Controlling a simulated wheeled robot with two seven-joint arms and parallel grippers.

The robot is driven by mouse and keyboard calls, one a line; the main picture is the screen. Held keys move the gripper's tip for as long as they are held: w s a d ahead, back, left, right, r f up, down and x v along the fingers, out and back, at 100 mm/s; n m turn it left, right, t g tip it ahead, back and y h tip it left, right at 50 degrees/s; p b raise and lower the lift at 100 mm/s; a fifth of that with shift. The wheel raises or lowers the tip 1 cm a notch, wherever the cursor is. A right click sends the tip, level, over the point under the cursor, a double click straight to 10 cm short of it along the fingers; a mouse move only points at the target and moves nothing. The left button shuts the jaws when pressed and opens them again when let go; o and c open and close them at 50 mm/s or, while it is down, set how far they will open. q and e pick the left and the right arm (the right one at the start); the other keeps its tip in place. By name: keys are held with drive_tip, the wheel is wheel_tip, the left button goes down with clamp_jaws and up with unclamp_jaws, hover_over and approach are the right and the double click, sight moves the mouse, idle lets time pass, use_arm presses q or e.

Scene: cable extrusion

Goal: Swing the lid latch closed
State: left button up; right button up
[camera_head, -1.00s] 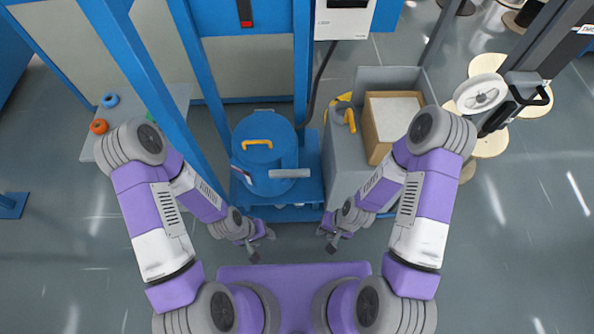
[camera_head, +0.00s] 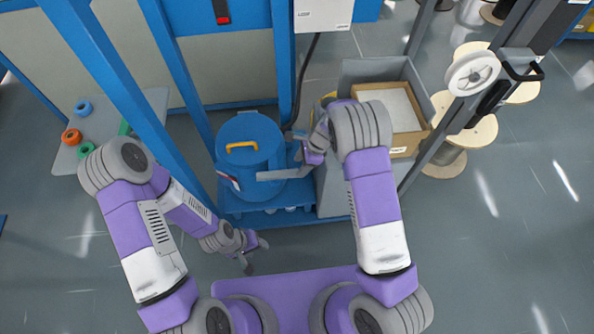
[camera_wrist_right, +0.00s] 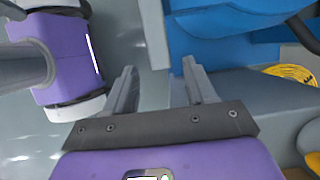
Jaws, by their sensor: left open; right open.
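The blue drum (camera_head: 240,180) has a round blue lid (camera_head: 262,132) with a yellow handle (camera_head: 242,147). A flat grey latch bar (camera_head: 284,173) sticks out to the right across the drum's front. My right gripper (camera_head: 300,146) is open just right of the drum, close to the bar's outer end. In the right wrist view its two fingers (camera_wrist_right: 160,82) are spread, and a light grey strip (camera_wrist_right: 154,35), which looks like the latch bar, lies ahead between them; contact is not clear. My left gripper (camera_head: 254,256) is open and empty, low in front of the drum.
A grey bin with a cardboard box (camera_head: 400,145) stands right of the drum, below my right arm. Blue posts (camera_head: 178,75) rise behind and left. Wooden spools (camera_head: 470,130) stand at the right.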

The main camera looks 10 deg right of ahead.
sight(295, 172)
drive_tip(key=shift+b+x, duration=0.5)
drive_tip(key=shift+x, duration=1.4)
clamp_jaws()
